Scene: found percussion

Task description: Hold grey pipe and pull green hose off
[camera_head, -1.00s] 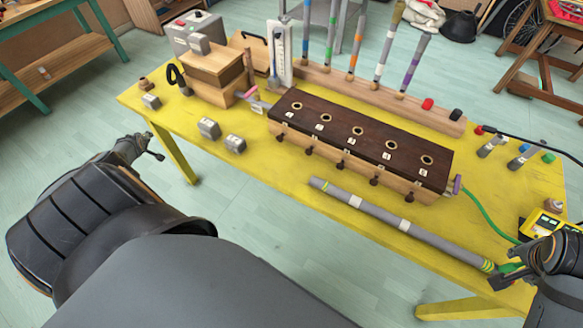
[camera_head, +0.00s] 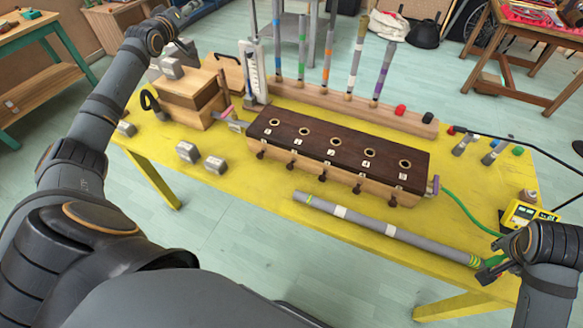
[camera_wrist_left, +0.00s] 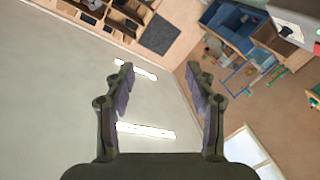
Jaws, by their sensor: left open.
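The grey pipe (camera_head: 400,238) lies along the front of the yellow table, with pale bands on it and yellow-green bands at its right end. The green hose (camera_head: 462,207) curves from the right end of the wooden block toward the pipe's right end. My right gripper (camera_head: 489,270) is at that end, by a bit of green. Its fingers are small and partly hidden, so I cannot tell its grip. My left gripper (camera_head: 183,14) is raised at the upper left, far from the pipe. The left wrist view shows its fingers (camera_wrist_left: 160,85) apart with nothing between them.
The dark-topped wooden block (camera_head: 338,150) with several holes stands behind the pipe. A rack of upright coloured tubes (camera_head: 350,108) is behind it. Wooden boxes (camera_head: 187,95) and metal blocks (camera_head: 188,152) are at the left. A yellow meter (camera_head: 521,213) sits at the right.

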